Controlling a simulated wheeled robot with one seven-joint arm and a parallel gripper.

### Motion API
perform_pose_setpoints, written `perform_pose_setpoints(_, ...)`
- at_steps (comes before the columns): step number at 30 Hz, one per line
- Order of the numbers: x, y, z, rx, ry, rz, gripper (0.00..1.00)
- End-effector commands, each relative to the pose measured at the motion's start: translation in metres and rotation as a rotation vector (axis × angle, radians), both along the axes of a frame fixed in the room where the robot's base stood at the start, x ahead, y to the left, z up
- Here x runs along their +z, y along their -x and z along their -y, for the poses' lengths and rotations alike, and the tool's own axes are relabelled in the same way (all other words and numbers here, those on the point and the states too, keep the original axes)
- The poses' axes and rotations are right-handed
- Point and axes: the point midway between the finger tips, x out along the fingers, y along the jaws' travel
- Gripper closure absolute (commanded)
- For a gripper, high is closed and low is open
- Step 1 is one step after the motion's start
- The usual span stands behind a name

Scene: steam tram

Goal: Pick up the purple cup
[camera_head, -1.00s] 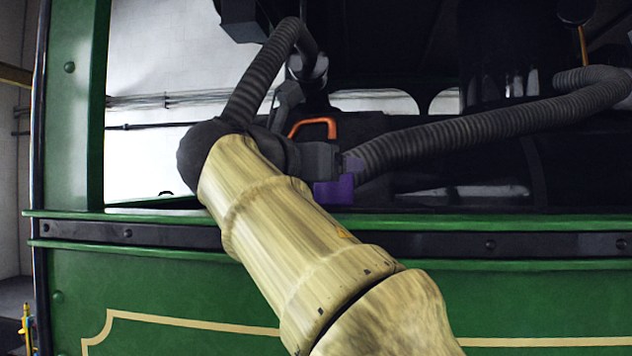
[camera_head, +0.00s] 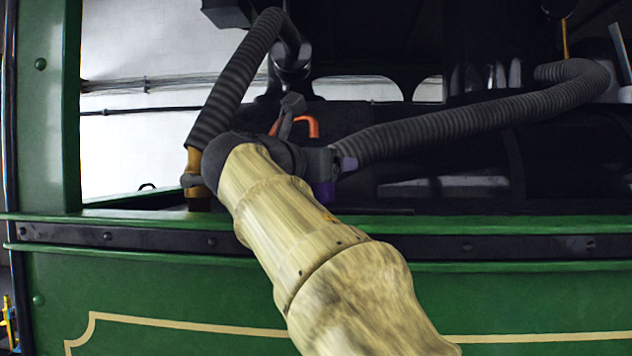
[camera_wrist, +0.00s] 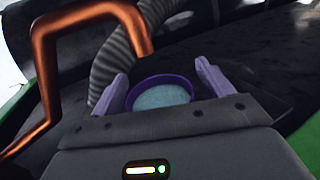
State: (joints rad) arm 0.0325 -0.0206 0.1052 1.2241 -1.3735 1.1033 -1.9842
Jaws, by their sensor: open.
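The purple cup (camera_wrist: 161,80) shows in the wrist view, its round rim seen from above at an angle, with a pale blue-grey inside. My gripper (camera_wrist: 162,84) is open, with one purple finger on the left and one on the right of the cup. I cannot tell whether either finger touches it. The lower part of the cup is hidden behind the gripper's dark body. In the head view my gripper (camera_head: 338,177) shows small purple patches just above the green ledge.
An orange bent handle (camera_wrist: 92,12) rises close by on the left in the wrist view. A ribbed grey hose (camera_head: 450,130) runs behind my gripper. A brass-coloured post (camera_head: 197,178) stands left of my wrist.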

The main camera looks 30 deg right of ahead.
Motion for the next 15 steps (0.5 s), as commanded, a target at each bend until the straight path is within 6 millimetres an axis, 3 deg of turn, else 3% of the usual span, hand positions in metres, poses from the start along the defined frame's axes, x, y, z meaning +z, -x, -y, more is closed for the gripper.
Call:
perform_pose_setpoints(11,-0.0004,0.0003,-0.0001,-0.001,0.000,0.000,0.21)
perform_pose_setpoints(12,-0.0004,0.0003,-0.0001,-0.001,0.000,0.000,0.23)
perform_pose_setpoints(15,-0.0003,0.0003,-0.0001,-0.001,0.000,0.000,0.42)
